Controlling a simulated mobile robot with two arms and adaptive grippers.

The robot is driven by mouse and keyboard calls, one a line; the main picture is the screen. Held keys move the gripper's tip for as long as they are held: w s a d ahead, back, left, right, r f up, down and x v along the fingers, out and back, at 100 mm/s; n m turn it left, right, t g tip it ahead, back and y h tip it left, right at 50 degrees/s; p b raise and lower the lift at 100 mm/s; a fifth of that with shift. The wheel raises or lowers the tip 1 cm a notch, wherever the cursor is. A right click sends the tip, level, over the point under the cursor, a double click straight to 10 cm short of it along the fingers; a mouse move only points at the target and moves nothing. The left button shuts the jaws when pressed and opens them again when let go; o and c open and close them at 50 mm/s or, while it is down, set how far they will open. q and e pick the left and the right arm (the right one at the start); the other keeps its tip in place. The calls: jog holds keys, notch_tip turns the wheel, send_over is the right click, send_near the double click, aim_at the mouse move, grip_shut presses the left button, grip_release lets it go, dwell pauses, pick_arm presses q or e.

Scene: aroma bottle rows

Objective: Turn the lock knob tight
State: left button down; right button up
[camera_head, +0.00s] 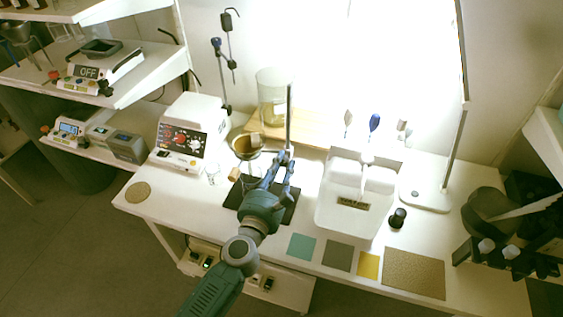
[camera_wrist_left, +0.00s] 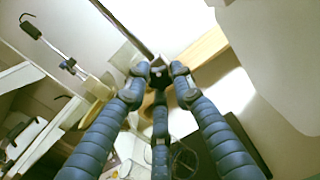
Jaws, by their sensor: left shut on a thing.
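The lock knob (camera_wrist_left: 157,72) is a small dark piece on the stand's clamp by the metal pole (camera_head: 289,112). My left gripper (camera_head: 281,160) reaches in at the stand, over its dark base plate (camera_head: 291,211). In the left wrist view the blue fingers of my left gripper (camera_wrist_left: 158,80) close around the knob, with their tips against it. The fingers hide much of the knob, so its turn angle cannot be told. A bowl-like funnel (camera_head: 244,146) sits beside the pole. My right gripper is not in view.
A white device with dials (camera_head: 182,139) stands left of the stand, and a white box-shaped machine (camera_head: 341,210) stands right. A glass cylinder (camera_head: 270,86) is behind. Coloured mats (camera_head: 338,256) lie at the front edge. A small black knob-like item (camera_head: 398,218) stands at right.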

pick_arm(q)
jog(key=m+p, duration=0.1)
jog(key=m, duration=0.2)
jog(key=shift+r+m, duration=0.15)
jog(key=shift+m, duration=0.25)
jog(key=m+p, duration=0.1)
jog(key=m, duration=0.3)
jog(key=shift+m, duration=0.3)
jog(key=m+p, duration=0.1)
jog(key=m, duration=0.2)
jog(key=shift+m, duration=0.3)
jog(key=m+p, duration=0.1)
jog(key=m, duration=0.3)
jog(key=shift+d, duration=0.1)
jog(key=m+p, duration=0.1)
jog(key=m, duration=0.6)
jog(key=shift+s+f+m+p, duration=0.1)
jog(key=shift+f+m+p, duration=0.1)
jog(key=shift+m+p, duration=0.15)
jog(key=m, duration=0.4)
jog(key=shift+f+p, duration=0.1)
jog(key=shift+p, duration=0.25)
jog(key=shift+f+m, duration=0.1)
jog(key=shift+m, duration=1.05)
